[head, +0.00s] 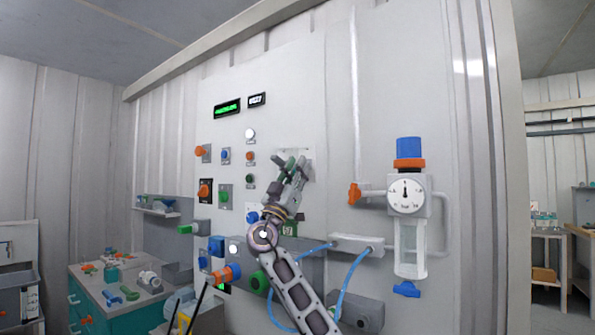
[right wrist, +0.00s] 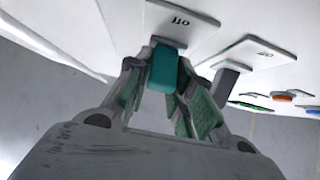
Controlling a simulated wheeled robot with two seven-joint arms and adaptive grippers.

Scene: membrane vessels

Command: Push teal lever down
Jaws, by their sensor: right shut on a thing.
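The teal lever (right wrist: 163,70) shows in the right wrist view, sticking out from a white plate marked "off" (right wrist: 180,22). My right gripper (head: 293,167) is up against the panel in the head view, and its fingers (right wrist: 165,90) stand on both sides of the lever, shut on it. In the head view the gripper covers most of the lever, so its tilt is hard to tell there. My left gripper is not in view.
A grey lever on a second "off" plate (right wrist: 265,52) stands close beside the right finger. Buttons and knobs, including an orange knob (head: 204,191), sit left of my arm. A gauge unit (head: 405,195) and blue hoses (head: 347,285) are to the right.

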